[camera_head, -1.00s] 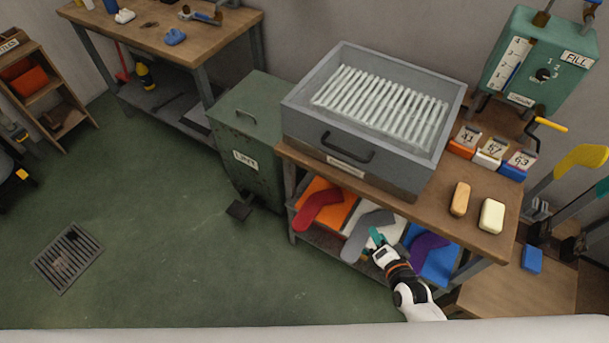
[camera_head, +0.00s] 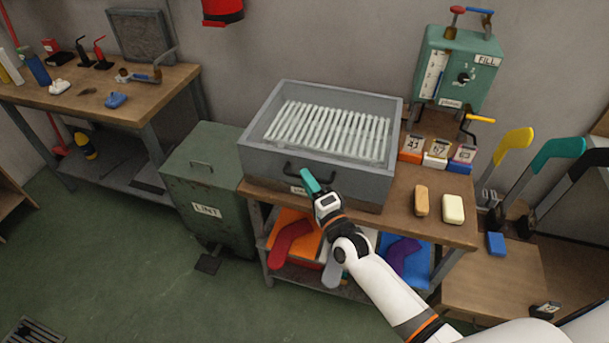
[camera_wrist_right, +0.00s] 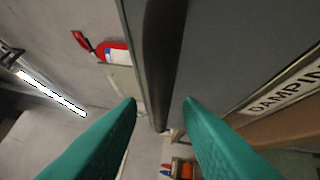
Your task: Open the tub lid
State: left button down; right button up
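The grey tub (camera_head: 270,168) stands on the wooden bench, its top showing a row of pale ribs (camera_head: 330,128). A dark bar handle (camera_head: 291,170) is on its front. My right gripper (camera_head: 307,176) is at this handle, its teal fingers pointing up at the tub front and hiding part of the bar. In the right wrist view my gripper (camera_wrist_right: 160,101) is open, and the dark handle (camera_wrist_right: 160,60) runs through the gap between its fingers. I cannot tell whether either finger touches it. My left gripper is not in view.
A green lint bin (camera_head: 215,180) stands left of the bench. Numbered blocks (camera_head: 436,150) and two soap-like bars (camera_head: 453,209) sit right of the tub. Socks, one red (camera_head: 290,245), lie on the shelf below. A green fill unit (camera_head: 458,68) is behind.

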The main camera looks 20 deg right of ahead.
jog(key=shift+x, duration=1)
grip_shut()
